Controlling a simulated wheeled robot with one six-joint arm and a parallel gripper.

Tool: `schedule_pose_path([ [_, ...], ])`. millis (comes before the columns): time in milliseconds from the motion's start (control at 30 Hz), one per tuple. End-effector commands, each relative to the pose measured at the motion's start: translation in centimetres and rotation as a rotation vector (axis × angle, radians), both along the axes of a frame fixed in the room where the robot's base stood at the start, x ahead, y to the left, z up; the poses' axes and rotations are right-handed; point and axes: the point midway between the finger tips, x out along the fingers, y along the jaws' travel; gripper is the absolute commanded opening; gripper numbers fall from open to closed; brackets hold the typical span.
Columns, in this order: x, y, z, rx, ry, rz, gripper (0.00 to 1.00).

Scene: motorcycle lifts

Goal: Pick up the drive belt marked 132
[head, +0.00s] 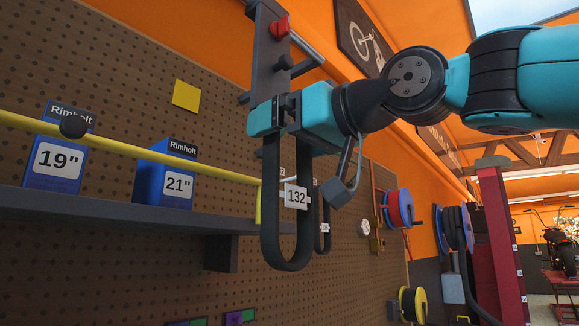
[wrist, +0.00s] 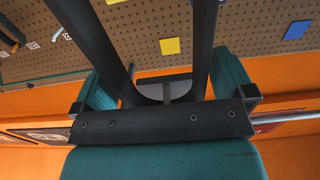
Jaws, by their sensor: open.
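The drive belt marked 132 (head: 269,215) is a long dark loop hanging in front of the pegboard, with its white tag (head: 296,197) facing the head view. My gripper (head: 284,113) is at the top of the loop, its teal jaws open. In the wrist view the belt's two strands (wrist: 97,45) run between the spread teal fingers, and the bend of the loop lies close to the palm. I cannot tell whether either finger touches the belt. A second dark belt (head: 325,215) hangs just behind, partly hidden, its tag too small to read.
Blue Rimholt boxes marked 19" (head: 58,160) and 21" (head: 166,176) stand on a grey shelf (head: 120,207) at left, behind a yellow rail (head: 170,163). A dark bracket with a red knob (head: 279,28) rises above my gripper. Cable reels (head: 398,207) are further right.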

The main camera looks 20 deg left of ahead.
Motion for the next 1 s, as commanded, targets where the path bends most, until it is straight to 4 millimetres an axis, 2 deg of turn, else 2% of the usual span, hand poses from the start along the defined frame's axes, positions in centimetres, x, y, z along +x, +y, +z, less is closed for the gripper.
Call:
schedule_pose_path([
  [133,0.0,0.0,0.0,0.0,0.0,0.0,0.98],
  [400,0.0,0.0,0.0,0.0,0.0,0.001,0.36],
  [767,-0.1,-0.1,0.5,0.002,-0.001,0.001,0.36],
  [1000,0.0,0.0,2.7,0.003,-0.002,0.001,0.36],
])
